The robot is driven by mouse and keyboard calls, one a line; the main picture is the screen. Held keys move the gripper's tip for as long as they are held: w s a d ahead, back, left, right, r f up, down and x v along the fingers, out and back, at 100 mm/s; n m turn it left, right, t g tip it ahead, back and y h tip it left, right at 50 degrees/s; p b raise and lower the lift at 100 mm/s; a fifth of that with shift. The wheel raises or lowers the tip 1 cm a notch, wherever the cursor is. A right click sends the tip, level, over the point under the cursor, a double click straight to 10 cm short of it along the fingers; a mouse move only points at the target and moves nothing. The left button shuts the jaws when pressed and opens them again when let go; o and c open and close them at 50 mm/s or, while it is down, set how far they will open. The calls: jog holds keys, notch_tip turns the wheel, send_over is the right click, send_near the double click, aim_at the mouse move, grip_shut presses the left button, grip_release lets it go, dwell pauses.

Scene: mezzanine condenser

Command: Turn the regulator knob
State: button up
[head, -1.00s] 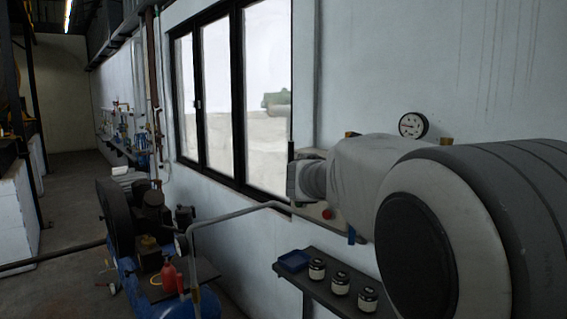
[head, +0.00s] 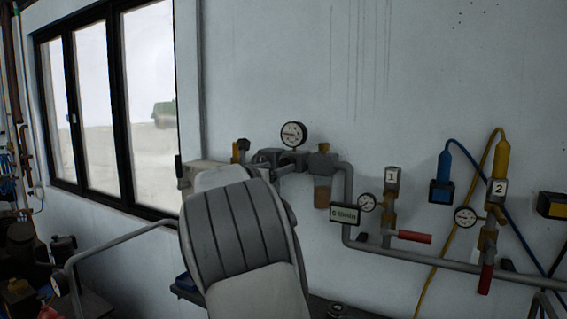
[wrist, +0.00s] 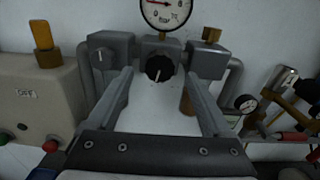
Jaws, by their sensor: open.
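The regulator knob (wrist: 160,68) is black and round with a white mark, on the front of a grey regulator body. A round pressure gauge (wrist: 165,10) sits above it and also shows in the head view (head: 293,134). My gripper (wrist: 159,75) is open, with one finger on each side of the knob in the wrist view. The fingers look apart from the knob; how far their tips are from it in depth I cannot tell. In the head view my arm covers the area below the regulator, and the knob cannot be made out there.
A beige box (wrist: 40,105) with an OFF label, a green and a red button is at left. At right are a flow display (head: 345,214), a pipe, valve 1 (head: 391,180) and valve 2 (head: 498,188) with red handles, and hanging hoses. A dark shelf (head: 345,310) runs below.

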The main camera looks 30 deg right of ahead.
aim_at(285, 165)
jog(key=shift+p+x, duration=0.35)
jog(key=shift+x, duration=1.9)
grip_shut()
jog(key=shift+f, duration=0.1)
